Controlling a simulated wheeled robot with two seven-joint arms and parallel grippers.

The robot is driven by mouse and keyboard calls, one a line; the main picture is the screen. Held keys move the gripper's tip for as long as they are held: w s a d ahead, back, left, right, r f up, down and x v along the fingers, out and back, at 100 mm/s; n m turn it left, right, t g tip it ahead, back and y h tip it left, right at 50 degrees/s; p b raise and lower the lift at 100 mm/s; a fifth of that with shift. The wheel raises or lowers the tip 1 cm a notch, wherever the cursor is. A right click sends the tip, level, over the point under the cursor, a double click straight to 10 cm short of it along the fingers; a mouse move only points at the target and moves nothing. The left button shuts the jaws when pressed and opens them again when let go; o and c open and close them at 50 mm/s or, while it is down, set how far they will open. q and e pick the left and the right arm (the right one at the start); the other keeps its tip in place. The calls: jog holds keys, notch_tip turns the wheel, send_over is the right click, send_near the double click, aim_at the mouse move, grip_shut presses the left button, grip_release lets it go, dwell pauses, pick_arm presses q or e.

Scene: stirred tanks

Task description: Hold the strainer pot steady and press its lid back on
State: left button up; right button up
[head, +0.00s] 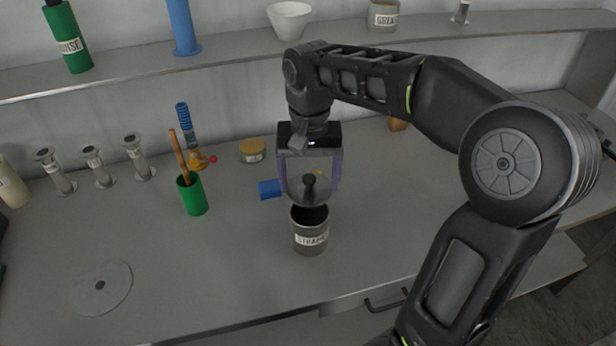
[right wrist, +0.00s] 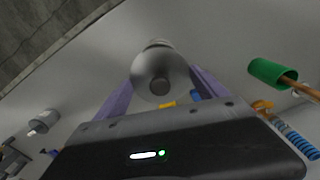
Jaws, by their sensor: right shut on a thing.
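The strainer pot (head: 310,236), a grey cylinder with a white label, stands upright and open-topped on the worktop. Its grey domed lid (head: 309,190) has a dark knob and is tilted just above and behind the pot's mouth; I cannot tell whether it touches the rim. My right gripper (head: 311,182) is shut on the lid, its purple fingers on either side of it. In the right wrist view the lid (right wrist: 160,72) sits between the fingers and hides most of the pot. My left gripper is in neither view.
A green cup (head: 192,194) with a wooden tool stands further left. A grey disc (head: 102,287) lies front left. The worktop beside the pot is clear.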

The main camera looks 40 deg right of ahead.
aim_at(310, 188)
jog(key=shift+f+b, duration=1.3)
jog(key=shift+f, duration=0.45)
